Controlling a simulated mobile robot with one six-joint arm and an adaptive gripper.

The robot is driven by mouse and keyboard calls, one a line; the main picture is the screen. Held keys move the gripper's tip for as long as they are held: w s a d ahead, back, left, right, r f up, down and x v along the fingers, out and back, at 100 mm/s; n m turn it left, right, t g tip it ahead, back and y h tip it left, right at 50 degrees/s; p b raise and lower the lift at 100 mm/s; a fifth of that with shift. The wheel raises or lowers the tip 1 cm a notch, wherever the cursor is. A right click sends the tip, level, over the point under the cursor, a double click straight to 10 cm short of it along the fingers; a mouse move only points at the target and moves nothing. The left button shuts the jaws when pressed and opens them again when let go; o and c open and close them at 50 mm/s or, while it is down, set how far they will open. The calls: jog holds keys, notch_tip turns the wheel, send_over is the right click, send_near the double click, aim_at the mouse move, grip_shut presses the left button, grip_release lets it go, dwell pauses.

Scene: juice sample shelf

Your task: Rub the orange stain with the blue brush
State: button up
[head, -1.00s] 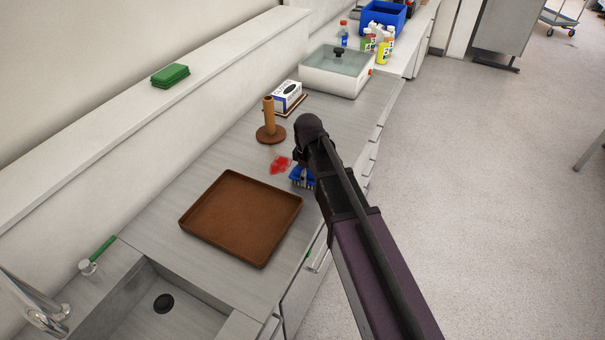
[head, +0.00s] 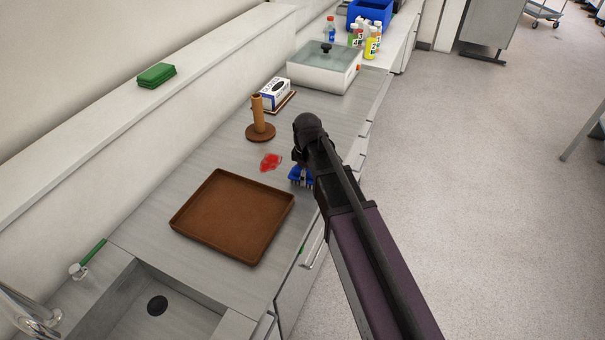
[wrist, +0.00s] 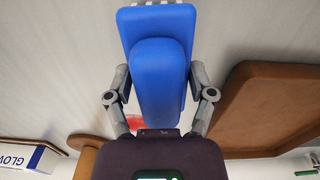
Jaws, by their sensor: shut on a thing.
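A glossy red stain (head: 271,162) lies on the grey counter, between the brown tray and the wooden post; it looks red rather than orange. A bit of red also shows behind my gripper in the wrist view (wrist: 135,123). My gripper (wrist: 157,85) is shut on the blue brush (wrist: 158,55), with one finger on each side of its handle. In the head view the brush (head: 299,177) is just right of the stain, apart from it, near the counter's front edge. My arm hides part of the brush. I cannot tell whether its bristles touch the counter.
The brown tray (head: 232,217) lies nearest the brush on the left. A wooden post on a round base (head: 260,132), a glove box (head: 273,94) and a white lidded bath (head: 323,77) stand farther back. The sink (head: 140,312) is at the lower left.

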jog(key=shift+s+d, duration=0.2)
jog(key=shift+d, duration=0.3)
jog(key=shift+s+d, duration=0.2)
jog(key=shift+d, duration=0.25)
jog(key=shift+w+a, duration=0.1)
jog(key=shift+a, duration=0.05)
jog(key=shift+w+a+f, duration=0.1)
jog(key=shift+w+a, duration=0.2)
jog(key=shift+a, duration=0.55)
jog(key=shift+w+a, duration=0.3)
jog(key=shift+a, duration=0.5)
jog(key=shift+w+a, duration=0.4)
jog(key=shift+a, duration=0.5)
jog(key=shift+w+a, duration=0.35)
jog(key=shift+a, duration=0.5)
